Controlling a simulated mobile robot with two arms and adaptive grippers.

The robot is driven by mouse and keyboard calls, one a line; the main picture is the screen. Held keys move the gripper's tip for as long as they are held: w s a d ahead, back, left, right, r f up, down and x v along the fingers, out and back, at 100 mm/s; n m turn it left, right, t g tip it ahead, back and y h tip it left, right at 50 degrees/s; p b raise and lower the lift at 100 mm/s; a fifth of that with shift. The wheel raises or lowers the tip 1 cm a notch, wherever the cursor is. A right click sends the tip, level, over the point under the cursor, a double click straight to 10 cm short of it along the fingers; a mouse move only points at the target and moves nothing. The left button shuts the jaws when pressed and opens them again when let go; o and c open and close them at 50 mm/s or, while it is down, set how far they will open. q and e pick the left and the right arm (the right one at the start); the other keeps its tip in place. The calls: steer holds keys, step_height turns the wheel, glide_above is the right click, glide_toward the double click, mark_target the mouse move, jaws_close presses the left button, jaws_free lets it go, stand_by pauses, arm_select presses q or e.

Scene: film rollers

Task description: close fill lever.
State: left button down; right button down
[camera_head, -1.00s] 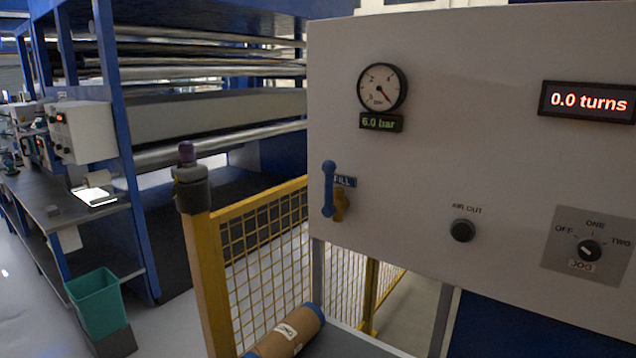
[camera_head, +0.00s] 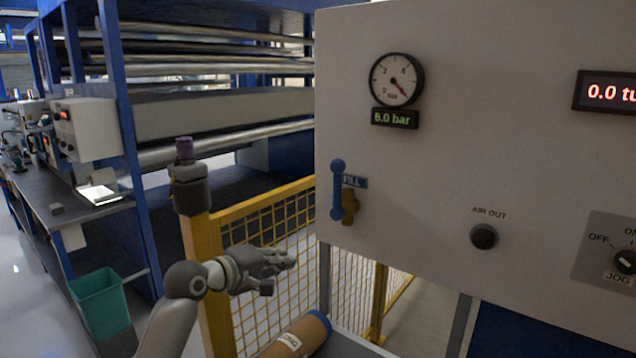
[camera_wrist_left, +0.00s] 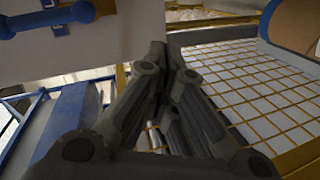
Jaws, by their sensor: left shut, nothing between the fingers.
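The blue fill lever (camera_head: 338,190) is on the left edge of the light grey panel, beside the blue FILL label (camera_head: 355,182). Its handle stands upright, with a brass valve body (camera_head: 349,207) at its lower right. The lever also shows at the top left of the left wrist view (camera_wrist_left: 48,20). My left gripper (camera_head: 292,260) is shut and empty, in front of the yellow mesh fence, below and left of the lever and apart from it. In the left wrist view its dark fingers (camera_wrist_left: 165,75) are together. My right gripper is not in view.
The panel (camera_head: 440,150) carries a gauge (camera_head: 396,80), a 6.0 bar display (camera_head: 395,118), an AIR OUT knob (camera_head: 484,237) and a JOG switch (camera_head: 625,261). A yellow post (camera_head: 205,280) and mesh fence (camera_head: 265,225) stand left of it. A brown roll (camera_head: 295,335) lies below.

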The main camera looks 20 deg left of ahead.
mark_target(337, 190)
arm_select(q)
steer(key=w+a+r+n+t+h, duration=0.1)
steer(key=w+a+r+n+t, duration=0.1)
steer(key=r, duration=1.2)
steer(key=shift+a+r+n+t+h, duration=0.3)
steer(key=shift+a+n, duration=0.1)
steer(key=shift+a, duration=0.2)
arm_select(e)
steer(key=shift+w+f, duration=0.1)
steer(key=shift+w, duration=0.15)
arm_select(q)
steer(key=shift+w, duration=0.2)
